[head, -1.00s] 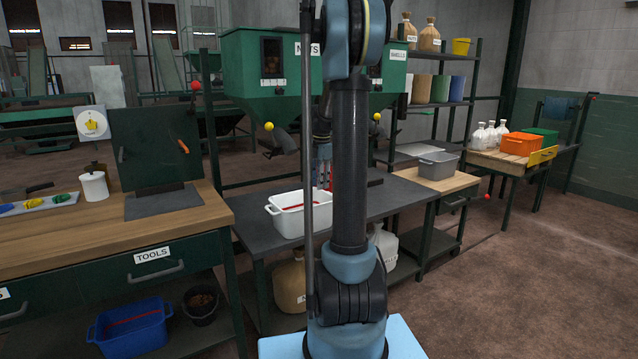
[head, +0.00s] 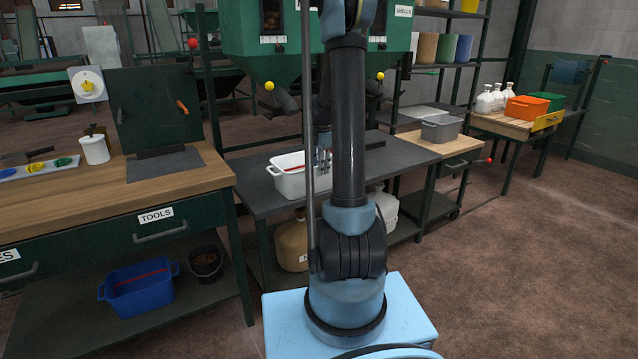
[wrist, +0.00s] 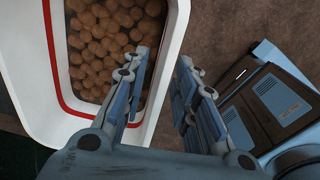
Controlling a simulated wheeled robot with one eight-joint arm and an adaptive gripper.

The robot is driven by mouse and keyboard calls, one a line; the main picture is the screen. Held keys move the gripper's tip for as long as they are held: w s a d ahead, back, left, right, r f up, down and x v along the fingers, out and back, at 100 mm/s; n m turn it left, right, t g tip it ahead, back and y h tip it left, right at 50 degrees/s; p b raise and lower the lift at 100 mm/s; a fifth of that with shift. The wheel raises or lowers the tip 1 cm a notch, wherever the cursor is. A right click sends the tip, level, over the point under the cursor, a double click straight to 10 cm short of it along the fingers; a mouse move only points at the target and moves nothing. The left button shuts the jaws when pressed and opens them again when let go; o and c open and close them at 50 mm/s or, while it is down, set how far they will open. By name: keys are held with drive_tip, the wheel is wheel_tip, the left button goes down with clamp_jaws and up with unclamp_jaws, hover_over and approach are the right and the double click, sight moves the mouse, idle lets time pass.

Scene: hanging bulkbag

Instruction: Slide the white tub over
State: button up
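The white tub (head: 287,184) stands on the dark grey bench top, partly hidden behind my arm in the head view. In the wrist view the white tub (wrist: 30,75) has a red line around its inside and holds many round brown nuts (wrist: 105,45). My gripper (head: 323,160) is at the tub's right end. In the wrist view my gripper (wrist: 163,62) is open, with one finger over the tub's inside and the other beyond its rim. The white rim runs between the fingers. Whether either finger touches it I cannot tell.
The dark grey bench (head: 255,195) has bare top left of the tub. Green hoppers (head: 262,32) with yellow-knobbed levers hang above and behind. A grey tub (head: 442,130) stands on the wooden bench to the right. A blue tub (head: 140,295) sits on the low shelf at left.

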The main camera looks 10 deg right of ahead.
hover_over(319, 192)
drive_tip(key=shift+d+f, duration=0.15)
drive_tip(key=shift+f, duration=3.2)
clamp_jaws()
